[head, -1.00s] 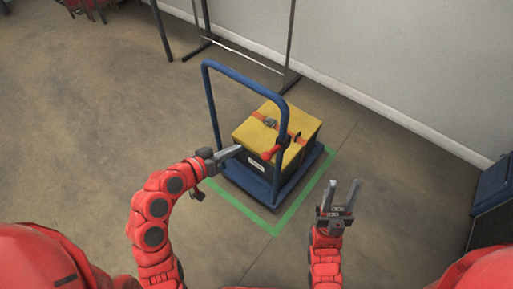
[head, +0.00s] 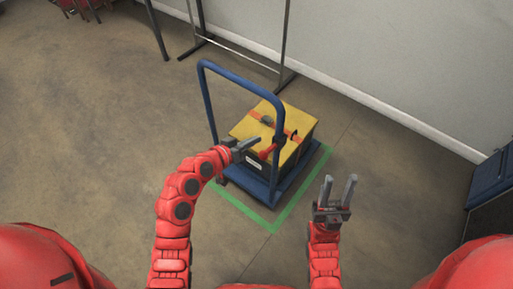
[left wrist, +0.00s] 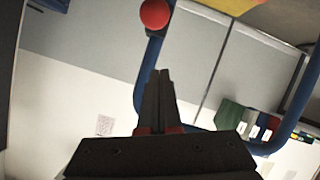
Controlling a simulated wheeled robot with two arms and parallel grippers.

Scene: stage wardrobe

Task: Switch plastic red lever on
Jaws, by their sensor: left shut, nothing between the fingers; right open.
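The red lever (head: 267,152) shows in the head view beside the right post of the blue trolley handle, at the near side of the yellow-topped box (head: 247,128). In the left wrist view its round red knob (left wrist: 155,13) is at the top edge, beyond the fingertips; the rest is hidden or out of frame. My left gripper (head: 256,142) is shut and empty, its tips just left of the lever, apparently apart from it. Its closed fingers also show in the left wrist view (left wrist: 160,78). My right gripper (head: 335,182) is open and empty over the floor at the right.
The blue trolley handle (head: 204,88) arches up near my left gripper. The box stands on the trolley inside green floor tape (head: 288,213). A metal rack (head: 287,45) stands behind by the wall. A dark blue case (head: 490,183) is at far right.

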